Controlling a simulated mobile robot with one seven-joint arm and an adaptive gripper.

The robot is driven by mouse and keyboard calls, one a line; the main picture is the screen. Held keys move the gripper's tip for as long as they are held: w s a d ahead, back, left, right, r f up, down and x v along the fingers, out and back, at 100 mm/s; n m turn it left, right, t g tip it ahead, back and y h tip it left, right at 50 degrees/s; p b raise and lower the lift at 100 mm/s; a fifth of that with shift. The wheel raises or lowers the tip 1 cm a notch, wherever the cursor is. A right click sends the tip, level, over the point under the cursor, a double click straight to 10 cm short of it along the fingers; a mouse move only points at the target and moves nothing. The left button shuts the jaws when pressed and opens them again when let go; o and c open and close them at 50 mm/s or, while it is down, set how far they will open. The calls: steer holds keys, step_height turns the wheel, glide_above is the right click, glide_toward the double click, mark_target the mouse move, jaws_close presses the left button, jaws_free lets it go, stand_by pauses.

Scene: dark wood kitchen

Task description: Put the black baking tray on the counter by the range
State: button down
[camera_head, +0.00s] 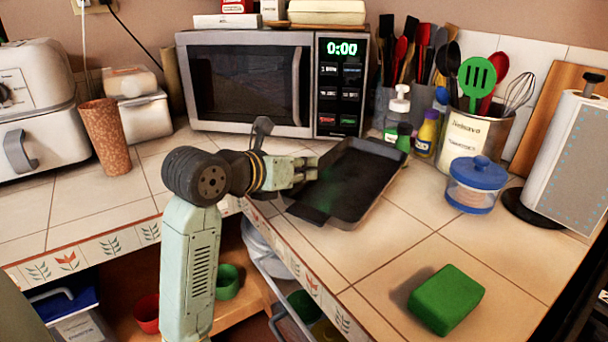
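The black baking tray (350,182) lies tilted across the tiled counter (405,235) in front of the microwave. Its left edge is beside my gripper (312,168), and its near-left corner reaches the counter's front edge. My gripper comes in from the left with its fingers at the tray's left rim. The fingertips are small and partly hidden against the dark tray, so I cannot tell whether they are closed on it. The range is not clearly in view; a dark edge shows at the far lower right.
A green sponge-like block (446,299) lies on the near right counter. A blue-lidded jar (475,184), a utensil crock (464,140) and a paper towel roll (572,150) stand at right. The microwave (270,82) is behind. Tiles between tray and green block are clear.

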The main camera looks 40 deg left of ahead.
steer(key=shift+w+a+f, duration=0.15)
steer(key=shift+w+a, duration=0.25)
steer(key=shift+a, duration=0.05)
steer(key=shift+f+p, duration=0.4)
steer(key=shift+f, duration=1.25)
steer(key=c, duration=1.8)
jaws_free()
steer(key=shift+s, duration=0.1)
steer(key=b+v, duration=0.2)
steer(key=v, duration=1)
steer(key=shift+b, duration=0.3)
steer(key=shift+d, duration=0.1)
